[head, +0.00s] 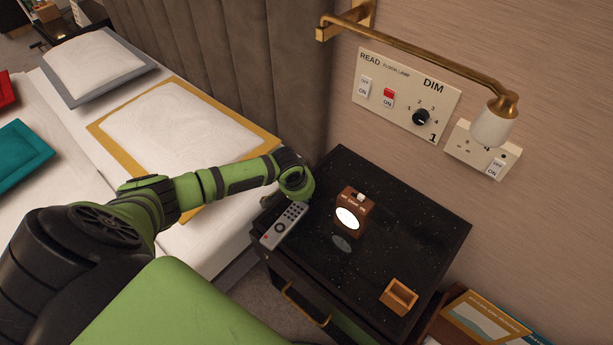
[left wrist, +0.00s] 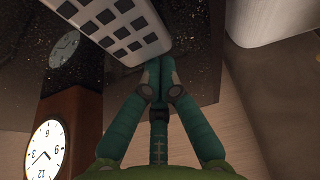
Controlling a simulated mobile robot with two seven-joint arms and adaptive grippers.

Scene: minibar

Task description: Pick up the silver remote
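The silver remote (head: 284,225) lies at the left edge of the black nightstand top (head: 425,225), its dark buttons facing up. In the left wrist view the remote (left wrist: 112,28) fills the upper middle, one end close to the fingertips. My left gripper (left wrist: 157,78) has its teal fingers drawn together at that end. I see nothing clearly between the tips, and contact with the remote is unclear. In the head view my green wrist hides these fingers at the far end of the remote. My right gripper is in neither view.
A brown clock (head: 354,212) stands right of the remote and shows large in the left wrist view (left wrist: 46,148). A small wooden box (head: 399,296) sits at the nightstand's front right. A wall lamp (head: 492,122) hangs above. The bed (head: 75,110) lies left.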

